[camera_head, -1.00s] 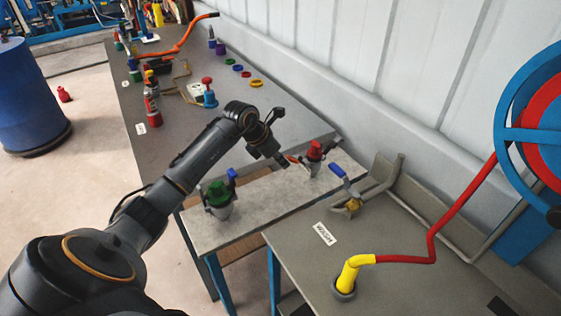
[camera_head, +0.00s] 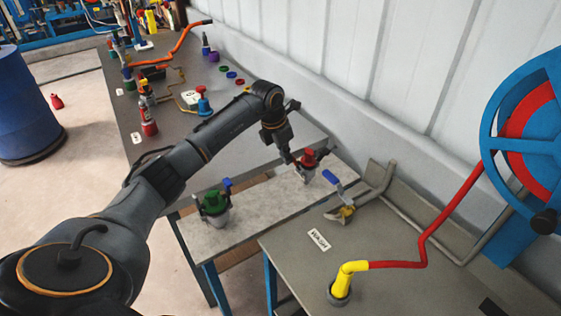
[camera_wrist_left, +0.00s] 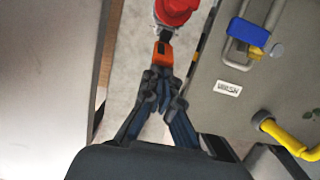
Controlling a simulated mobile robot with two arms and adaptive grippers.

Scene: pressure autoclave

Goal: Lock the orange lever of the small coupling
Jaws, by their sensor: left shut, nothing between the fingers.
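The small coupling with a red cap (camera_head: 308,158) stands on the light grey bench (camera_head: 262,212). In the left wrist view, the red cap (camera_wrist_left: 176,10) is at the top edge, with the orange lever (camera_wrist_left: 163,53) extending below it toward my fingers. My left gripper (camera_head: 290,158) is at the left side of the coupling, its fingers pointing down. In the wrist view its fingertips (camera_wrist_left: 161,76) are together just below the lever's end, with nothing between them. I cannot tell whether they touch the lever. In the head view the gripper largely hides the lever. My right gripper is not in view.
A green-capped coupling (camera_head: 213,202) stands on the same bench, nearer and to the left. A blue-handled valve (camera_head: 345,210) and a yellow-red pipe (camera_head: 393,263) are on the right-hand table. The wall (camera_head: 350,70) runs behind.

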